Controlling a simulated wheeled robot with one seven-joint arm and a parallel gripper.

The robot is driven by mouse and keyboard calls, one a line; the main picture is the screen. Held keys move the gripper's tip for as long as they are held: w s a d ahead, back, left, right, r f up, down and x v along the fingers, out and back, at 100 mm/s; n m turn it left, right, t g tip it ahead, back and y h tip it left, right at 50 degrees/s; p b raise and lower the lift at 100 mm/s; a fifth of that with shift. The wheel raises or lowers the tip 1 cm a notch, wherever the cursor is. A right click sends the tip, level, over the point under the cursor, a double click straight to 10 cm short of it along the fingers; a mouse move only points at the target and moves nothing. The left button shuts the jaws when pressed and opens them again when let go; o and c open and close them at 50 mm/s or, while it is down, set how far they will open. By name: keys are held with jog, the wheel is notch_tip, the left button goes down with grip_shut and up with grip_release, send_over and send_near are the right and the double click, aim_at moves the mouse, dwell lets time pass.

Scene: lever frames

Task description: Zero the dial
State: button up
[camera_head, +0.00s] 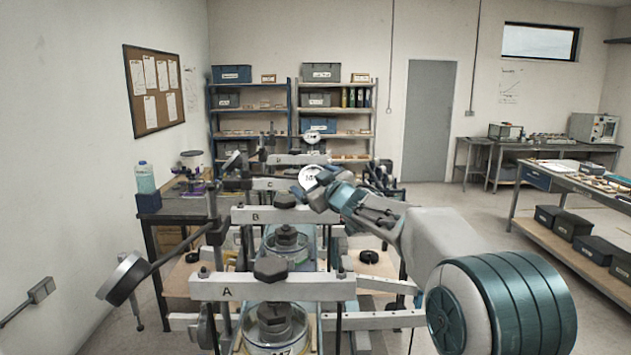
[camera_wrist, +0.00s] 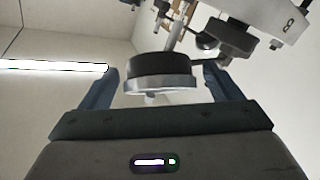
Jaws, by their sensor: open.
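A round dial (camera_head: 311,176) with a white face and dark marks shows near the middle of the head view, behind beam B. My gripper (camera_head: 318,194) reaches to it from the right and partly covers its lower edge. In the wrist view, a round body with a black band and a silver rim (camera_wrist: 158,86), apparently the dial, lies between my two open fingers (camera_wrist: 160,80). Gaps show on both sides, so no grip is seen. The needle and scale are too small to read, and the face is turned away in the wrist view.
Lever frames with grey beams A (camera_head: 225,292), B (camera_head: 255,217) and C stand in a row. A round weight (camera_head: 123,279) sticks out on a rod at the left. A side table (camera_head: 170,218) stands left. A beam (camera_wrist: 270,18) is close at the upper right of the wrist view.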

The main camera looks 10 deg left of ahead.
jog(key=shift+c, duration=0.4)
jog(key=c, duration=0.9)
jog(key=shift+f, duration=0.1)
jog(key=m+b, duration=0.1)
jog(key=b, duration=0.2)
jog(key=shift+f+t+h, duration=0.2)
jog(key=shift+t+h, duration=0.1)
jog(key=shift+t, duration=0.1)
jog(key=m+t+b, duration=0.1)
jog(key=b, duration=0.3)
jog(key=shift+m+h+b, duration=0.35)
jog(key=shift+m+h, duration=0.05)
jog(key=shift+r+m+t+h+b, duration=0.3)
jog(key=shift+m+h+b, duration=0.2)
jog(key=shift+b, duration=0.55)
jog(key=o, duration=1)
